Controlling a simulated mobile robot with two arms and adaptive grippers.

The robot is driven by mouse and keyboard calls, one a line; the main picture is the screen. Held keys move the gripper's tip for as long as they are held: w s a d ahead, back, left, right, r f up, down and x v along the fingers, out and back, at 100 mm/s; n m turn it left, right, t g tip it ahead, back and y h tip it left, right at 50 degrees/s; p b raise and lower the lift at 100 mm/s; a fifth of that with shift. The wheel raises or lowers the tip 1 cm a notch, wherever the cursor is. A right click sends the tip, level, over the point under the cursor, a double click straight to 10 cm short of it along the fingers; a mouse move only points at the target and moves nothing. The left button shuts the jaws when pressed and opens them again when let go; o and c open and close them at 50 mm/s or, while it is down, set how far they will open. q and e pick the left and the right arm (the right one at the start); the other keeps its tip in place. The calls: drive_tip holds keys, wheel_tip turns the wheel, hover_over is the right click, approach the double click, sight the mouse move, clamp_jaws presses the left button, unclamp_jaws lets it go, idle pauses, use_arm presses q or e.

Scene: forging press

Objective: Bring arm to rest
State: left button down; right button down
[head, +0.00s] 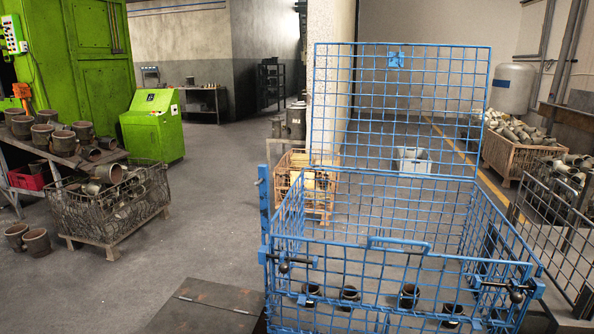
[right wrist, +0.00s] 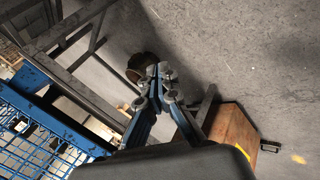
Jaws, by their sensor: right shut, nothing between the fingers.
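My right gripper (right wrist: 163,72) shows in the right wrist view, with its blue fingers brought together at the tips and nothing between them. It is apart from the blue wire basket (right wrist: 45,135), which lies to its left in that view. Neither gripper shows in the head view. The same kind of blue wire basket (head: 405,242) stands large at the right of the head view, with its back grid panel upright and several dark metal cups at its bottom.
A dark round part (right wrist: 143,65) shows just behind the fingertips; its distance is unclear. A brown box (right wrist: 232,128) is to the right. In the head view, a wire crate of metal parts (head: 105,215) and a green cabinet (head: 155,125) stand left. Grey floor (head: 210,225) between is clear.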

drive_tip(key=s+a+f+m+g+y, duration=0.1)
drive_tip(key=s+f, duration=0.5)
drive_tip(key=s, duration=0.8)
drive_tip(key=s+a+f+m+g+y+p, duration=0.1)
drive_tip(key=s+f+m+g, duration=0.3)
drive_tip(key=s, duration=1.1)
wheel_tip(320, 180, down, 3)
drive_tip(key=shift+s+a+r+m+g+y, duration=0.25)
drive_tip(key=shift+m+y, duration=0.25)
drive_tip(key=shift+m, duration=0.6)
drive_tip(key=shift+d, duration=0.1)
